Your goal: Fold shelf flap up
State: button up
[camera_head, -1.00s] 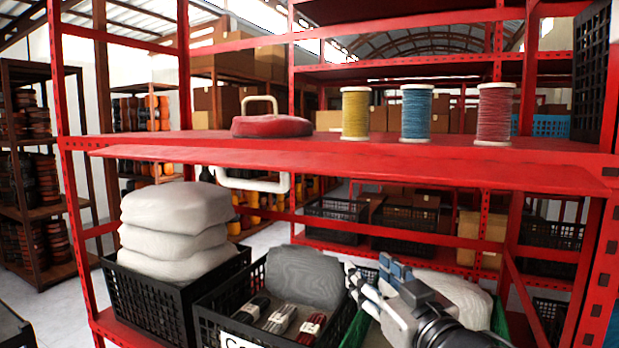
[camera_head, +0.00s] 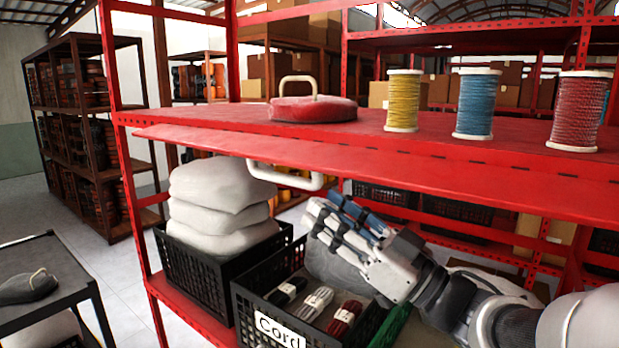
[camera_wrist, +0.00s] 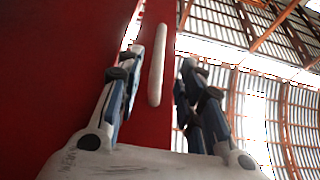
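The red shelf flap (camera_head: 400,163) runs along the front edge of the red shelf board (camera_head: 240,118) and slopes slightly down and outward. A white handle (camera_head: 286,176) hangs under its left part. My gripper (camera_head: 325,208) is below the flap, just to the right of the handle in the head view, pointing up and left. In the wrist view my gripper (camera_wrist: 163,65) is open, with the handle (camera_wrist: 157,68) seen between its fingers. The red flap underside (camera_wrist: 152,125) is behind the handle. Contact between fingers and handle cannot be told.
On the shelf sit a red lidded drum pad with a handle (camera_head: 312,108) and yellow (camera_head: 403,100), blue (camera_head: 476,104) and red (camera_head: 579,110) spools. Below are white sacks (camera_head: 222,203) and a black cord crate (camera_head: 255,310). A dark cart (camera_head: 50,255) stands at left.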

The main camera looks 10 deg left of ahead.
aim_at(284, 183)
jog(key=x, duration=1)
jog(key=shift+w+a+r, duration=0.1)
jog(key=shift+w+a, duration=0.05)
grip_shut()
dwell(0.4)
